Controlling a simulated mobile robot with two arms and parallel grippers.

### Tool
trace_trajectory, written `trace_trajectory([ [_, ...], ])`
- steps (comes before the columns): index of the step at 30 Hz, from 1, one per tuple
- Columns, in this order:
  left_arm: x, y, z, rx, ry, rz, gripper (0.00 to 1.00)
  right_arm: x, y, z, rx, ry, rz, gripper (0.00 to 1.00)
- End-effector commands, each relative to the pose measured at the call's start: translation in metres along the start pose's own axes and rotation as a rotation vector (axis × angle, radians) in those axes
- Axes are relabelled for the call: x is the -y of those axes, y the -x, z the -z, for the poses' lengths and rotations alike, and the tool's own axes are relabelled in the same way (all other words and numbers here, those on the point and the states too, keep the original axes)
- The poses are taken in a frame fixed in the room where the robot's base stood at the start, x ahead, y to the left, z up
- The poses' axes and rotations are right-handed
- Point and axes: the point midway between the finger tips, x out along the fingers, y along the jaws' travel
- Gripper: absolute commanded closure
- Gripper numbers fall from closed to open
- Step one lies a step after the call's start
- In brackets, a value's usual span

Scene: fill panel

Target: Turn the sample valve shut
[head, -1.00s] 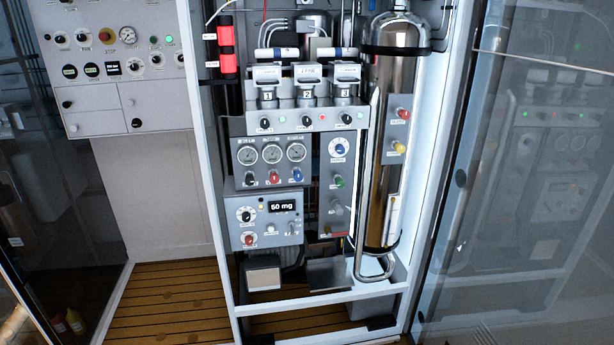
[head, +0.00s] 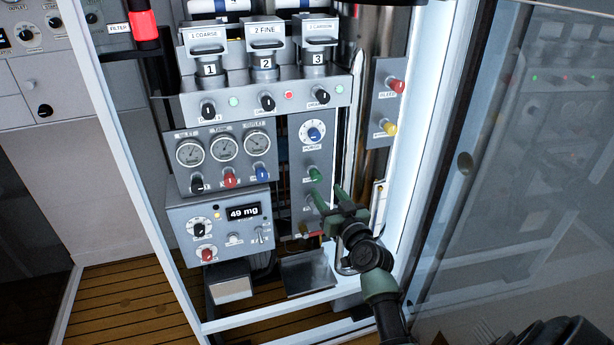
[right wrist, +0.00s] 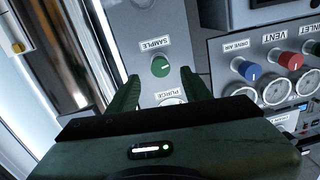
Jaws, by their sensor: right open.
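The sample valve is a small green knob (head: 314,174) on the narrow grey panel, below the white dial with a blue centre. In the right wrist view the knob (right wrist: 160,66) sits under a label reading SAMPLE, with a pale mark on its face. My right gripper (head: 331,200) is open and empty, just below and to the right of the knob in the head view. In the right wrist view its two green fingers (right wrist: 160,76) point toward the knob from either side. They appear short of it, not closed around it. My left gripper is out of view.
Three gauges (head: 223,147) with coloured knobs sit left of the narrow panel. A box below them has a display (head: 243,212) reading 49 mg. A metal tray (head: 308,272) lies beneath. The cabinet's glass door (head: 520,170) stands to the right.

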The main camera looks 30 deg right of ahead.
Motion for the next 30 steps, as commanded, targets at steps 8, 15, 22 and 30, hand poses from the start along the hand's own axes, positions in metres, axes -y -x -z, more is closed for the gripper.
trace_trajectory([
  [8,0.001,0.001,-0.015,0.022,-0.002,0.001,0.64,0.000,-0.046,0.000,0.001,-0.001,0.001,0.51],
  [15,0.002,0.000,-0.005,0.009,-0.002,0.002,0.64,0.001,-0.064,-0.001,0.002,0.001,0.001,0.51],
  [22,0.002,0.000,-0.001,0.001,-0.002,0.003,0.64,0.001,-0.065,-0.001,0.003,0.001,0.001,0.51],
  [30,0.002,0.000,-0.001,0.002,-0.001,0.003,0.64,0.000,-0.065,-0.001,0.003,0.001,0.000,1.00],
])
